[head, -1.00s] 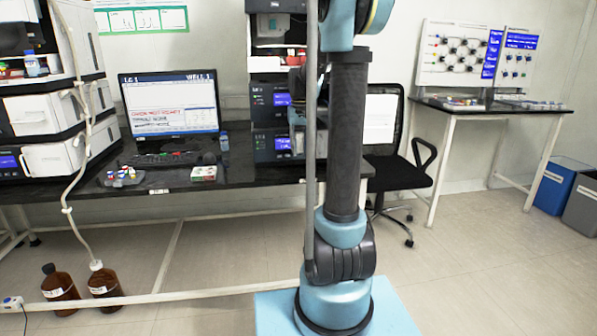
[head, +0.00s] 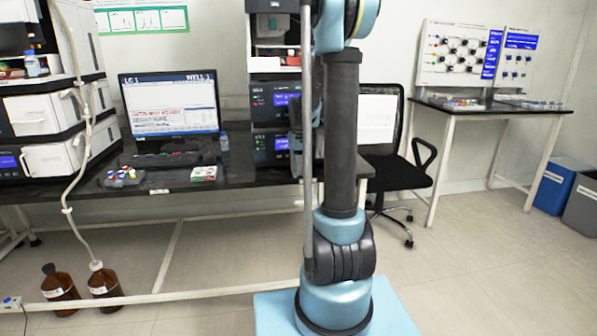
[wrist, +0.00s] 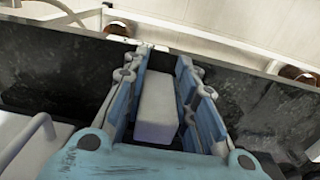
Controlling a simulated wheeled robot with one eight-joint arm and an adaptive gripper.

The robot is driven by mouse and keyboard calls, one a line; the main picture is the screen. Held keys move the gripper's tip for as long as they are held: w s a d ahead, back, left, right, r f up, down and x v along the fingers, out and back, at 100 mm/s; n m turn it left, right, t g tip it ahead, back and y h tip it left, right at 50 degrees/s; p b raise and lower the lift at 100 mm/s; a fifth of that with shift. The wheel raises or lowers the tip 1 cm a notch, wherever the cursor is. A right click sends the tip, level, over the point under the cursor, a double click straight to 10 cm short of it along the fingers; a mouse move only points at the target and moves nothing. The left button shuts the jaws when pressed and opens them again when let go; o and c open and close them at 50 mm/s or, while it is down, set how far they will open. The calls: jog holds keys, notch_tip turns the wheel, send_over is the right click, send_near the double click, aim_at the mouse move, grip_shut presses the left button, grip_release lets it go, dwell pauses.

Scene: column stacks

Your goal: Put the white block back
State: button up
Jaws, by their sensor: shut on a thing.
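The white block (wrist: 157,105) is a plain, pale, long block between the two blue-grey fingers of my gripper (wrist: 163,60) in the wrist view. My gripper is shut on it. The block points away along the fingers, and its near end shows close to the palm. The dark bench top lies beyond and below the fingertips, and I cannot tell the exact height above it. In the head view my arm column covers the middle, and the block cannot be made out there.
The dark bench (head: 240,181) carries a monitor (head: 170,103), a rack with coloured caps (head: 122,177) and a small green-and-white box (head: 204,173). Stacked instruments stand at the left and centre. An office chair (head: 400,172) is right of the bench. Brown bottles (head: 61,289) stand on the floor.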

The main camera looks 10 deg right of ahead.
jog(key=o, duration=0.8)
notch_tip(320, 180, up, 12)
jog(key=s+f+t, duration=0.1)
jog(key=s+f, duration=0.2)
jog(key=s, duration=1.7)
jog(key=shift+t, duration=0.6)
jog(key=shift+s+a+f, duration=0.15)
jog(key=shift+s+f, duration=1.85)
jog(key=shift+s, duration=0.4)
jog(key=shift+s+a+f, duration=0.1)
jog(key=shift+s+f, duration=1.95)
jog(key=shift+s, duration=0.3)
jog(key=shift+s+a+f, duration=0.15)
jog(key=shift+s+f, duration=1.85)
jog(key=shift+s, duration=0.4)
